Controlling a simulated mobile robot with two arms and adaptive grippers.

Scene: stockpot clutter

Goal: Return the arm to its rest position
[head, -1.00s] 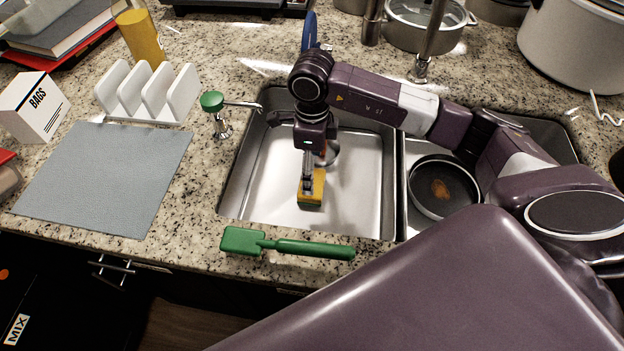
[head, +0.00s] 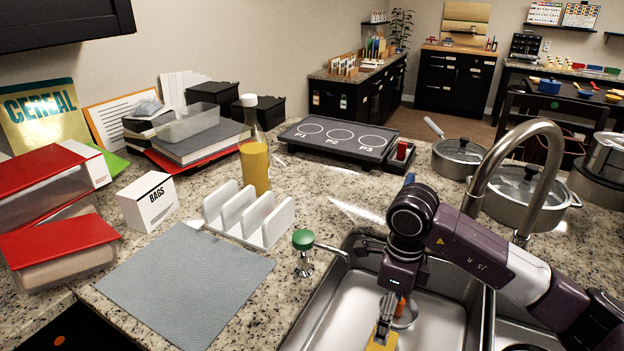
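My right arm comes in from the right, over the sink (head: 335,309). My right gripper (head: 384,322) points down into the left basin. Its fingers are seen nearly edge-on, just at a yellow sponge-like block (head: 381,342) cut off by the lower picture edge. I cannot tell whether the fingers are shut on it. A round object with some orange (head: 405,312) lies behind the fingers, partly hidden. My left gripper is not in view.
A curved faucet (head: 543,140) rises behind my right arm. A green-topped dispenser (head: 303,242), white rack (head: 248,215), oil bottle (head: 255,165) and grey mat (head: 185,280) stand left of the sink. Pots (head: 525,195) and a burner plate (head: 340,138) are behind.

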